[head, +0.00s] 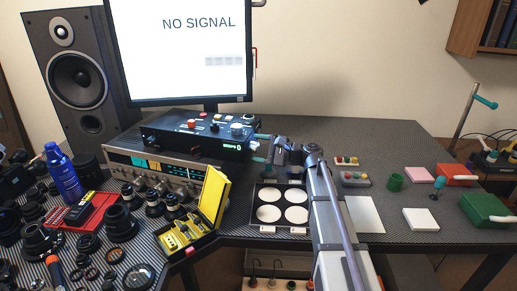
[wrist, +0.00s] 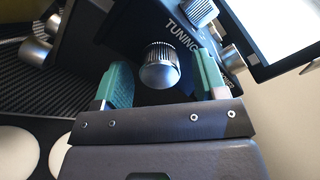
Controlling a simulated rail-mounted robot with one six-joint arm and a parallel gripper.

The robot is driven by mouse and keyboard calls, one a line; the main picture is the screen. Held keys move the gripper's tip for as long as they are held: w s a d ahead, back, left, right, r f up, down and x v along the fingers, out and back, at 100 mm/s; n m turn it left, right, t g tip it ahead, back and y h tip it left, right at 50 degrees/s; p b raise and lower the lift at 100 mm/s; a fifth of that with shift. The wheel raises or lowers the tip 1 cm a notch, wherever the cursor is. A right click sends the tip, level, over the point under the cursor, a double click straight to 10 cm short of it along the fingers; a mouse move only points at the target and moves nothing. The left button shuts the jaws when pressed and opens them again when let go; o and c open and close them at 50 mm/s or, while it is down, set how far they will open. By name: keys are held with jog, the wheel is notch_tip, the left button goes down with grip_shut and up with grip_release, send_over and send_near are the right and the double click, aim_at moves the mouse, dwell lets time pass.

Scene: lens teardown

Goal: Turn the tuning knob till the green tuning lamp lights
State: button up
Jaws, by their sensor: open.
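The tuning knob (wrist: 159,67) is a ribbed silver cylinder on the dark face of the black unit, near the white word TUNING in the wrist view. My gripper (wrist: 164,80) is open, with one teal finger pad on each side of the knob in the picture. Gaps show between the pads and the knob, so it is not gripped. In the head view my gripper (head: 259,149) is at the right end of the black unit (head: 190,143), where I cannot make out the knob. A small green readout glows on that unit's front; I cannot identify a separate tuning lamp.
Other silver knobs (wrist: 199,12) sit close to my fingers. The monitor (head: 182,50) behind reads NO SIGNAL. A silver receiver (head: 140,172) lies under the black unit. A yellow case (head: 213,195) and a tray with white discs (head: 262,229) stand in front. Bench objects lie at right.

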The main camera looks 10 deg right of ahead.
jog(key=shift+a, duration=0.1)
jog(key=shift+c, duration=0.3)
jog(key=c, duration=0.9)
jog(key=shift+o, duration=0.2)
jog(key=n, duration=0.3)
jog(key=o, duration=0.9)
